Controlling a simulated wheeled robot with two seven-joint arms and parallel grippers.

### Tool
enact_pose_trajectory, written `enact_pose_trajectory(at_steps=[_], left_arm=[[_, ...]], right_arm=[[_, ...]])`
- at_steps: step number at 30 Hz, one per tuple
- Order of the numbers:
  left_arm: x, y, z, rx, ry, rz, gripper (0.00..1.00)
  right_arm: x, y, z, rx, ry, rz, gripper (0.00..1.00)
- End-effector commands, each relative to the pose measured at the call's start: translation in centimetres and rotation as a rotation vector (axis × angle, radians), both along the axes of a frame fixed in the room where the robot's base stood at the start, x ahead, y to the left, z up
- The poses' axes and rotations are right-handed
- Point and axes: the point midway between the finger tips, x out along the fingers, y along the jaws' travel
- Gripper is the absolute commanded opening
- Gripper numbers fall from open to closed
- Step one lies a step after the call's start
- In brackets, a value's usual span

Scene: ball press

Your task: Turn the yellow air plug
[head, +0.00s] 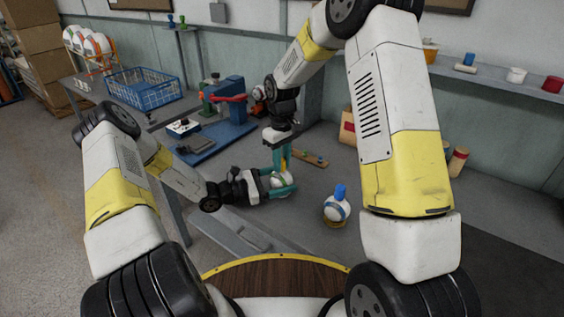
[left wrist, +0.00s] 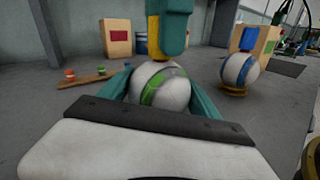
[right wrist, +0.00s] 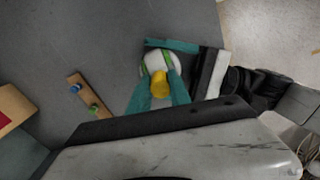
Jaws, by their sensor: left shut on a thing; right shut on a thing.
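A white ball with a green stripe (head: 279,180) is between the teal fingers of my left gripper (head: 281,187), which is shut on its sides. The ball also shows in the left wrist view (left wrist: 162,88) and the right wrist view (right wrist: 154,62). The yellow air plug (right wrist: 161,84) stands on top of the ball. My right gripper (right wrist: 160,90) comes from above and is shut on the plug. In the left wrist view, the plug (left wrist: 153,38) is partly hidden by a right finger. I cannot tell how far the plug is turned.
A ball with a blue plug (head: 337,208) rests on a yellow ring to the right. A wooden strip with small plugs (head: 310,158) lies behind. A blue press (head: 227,102), a blue basket (head: 143,88) and boxes stand farther back. Table around the front right is clear.

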Motion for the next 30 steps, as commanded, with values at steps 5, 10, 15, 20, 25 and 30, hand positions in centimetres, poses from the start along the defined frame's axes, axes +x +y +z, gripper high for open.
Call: enact_pose_trajectory(at_steps=[5,10,15,20,25,30], left_arm=[[-0.07,0.25,-0.66,0.013,0.01,0.004,0.3],[-0.08,0.26,-0.69,0.012,0.011,0.004,0.3],[-0.09,0.25,-0.7,0.012,0.011,0.004,0.3],[-0.1,0.25,-0.71,0.012,0.011,0.004,0.3],[-0.11,0.25,-0.71,0.012,0.012,0.004,0.3],[-0.12,0.24,-0.7,0.012,0.012,0.003,0.3]], right_arm=[[0.16,0.25,0.43,0.003,-0.008,-0.164,0.0],[0.16,0.26,0.45,0.005,-0.008,-0.327,0.0],[0.18,0.29,0.46,0.005,-0.009,-0.487,0.0],[0.19,0.31,0.46,0.006,-0.008,-0.632,0.0],[0.23,0.33,0.47,0.007,-0.008,-0.765,0.0],[0.25,0.35,0.48,0.008,-0.009,-0.865,0.0]])
